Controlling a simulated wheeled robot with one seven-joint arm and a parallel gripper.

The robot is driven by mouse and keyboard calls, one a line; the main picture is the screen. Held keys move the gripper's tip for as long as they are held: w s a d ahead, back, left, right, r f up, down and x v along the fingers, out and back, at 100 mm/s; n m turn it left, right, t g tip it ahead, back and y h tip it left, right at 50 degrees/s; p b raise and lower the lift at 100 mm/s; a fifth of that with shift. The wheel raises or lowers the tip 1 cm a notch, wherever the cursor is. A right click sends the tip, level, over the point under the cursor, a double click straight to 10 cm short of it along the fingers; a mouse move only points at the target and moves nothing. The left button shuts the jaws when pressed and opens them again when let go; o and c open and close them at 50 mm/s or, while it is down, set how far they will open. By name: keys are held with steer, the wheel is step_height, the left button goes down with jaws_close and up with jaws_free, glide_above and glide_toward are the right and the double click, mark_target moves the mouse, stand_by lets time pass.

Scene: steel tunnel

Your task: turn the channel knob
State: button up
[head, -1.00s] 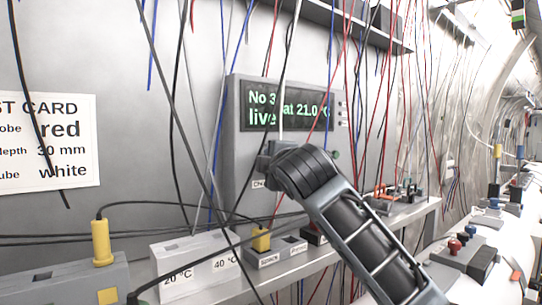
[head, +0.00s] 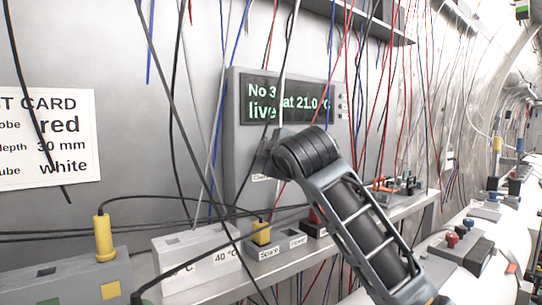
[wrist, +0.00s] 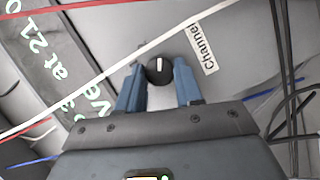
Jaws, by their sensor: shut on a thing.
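The channel knob (wrist: 159,70) is a small round black knob with a white pointer line, on the grey panel beside the "Channel" label (wrist: 203,48) in the wrist view. My gripper (wrist: 158,74) has a blue finger on each side of the knob and is shut on it. The pointer line runs nearly straight up and down in the wrist view. In the head view my wrist hides the knob. The grey instrument (head: 233,135) stands against the wall, its dark display (head: 262,114) showing green text, "No 3", "live" and "at 21.0" with the end partly hidden.
Thin wires hang in front of the instrument, and a white one (wrist: 130,63) crosses close to my fingers. A shelf below holds a white block (head: 198,252) marked 40 °C and a small box (head: 268,254) with a yellow plug (head: 261,232). A card (head: 45,140) hangs at left.

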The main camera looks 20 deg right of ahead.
steer(key=o, duration=1)
steer(key=shift+o, duration=0.2)
steer(key=s+b, duration=0.2)
steer(key=s, duration=0.5)
steer(key=shift+s+a+r, duration=0.15)
steer(key=shift+s+r, duration=0.2)
steer(key=shift+r, duration=0.1)
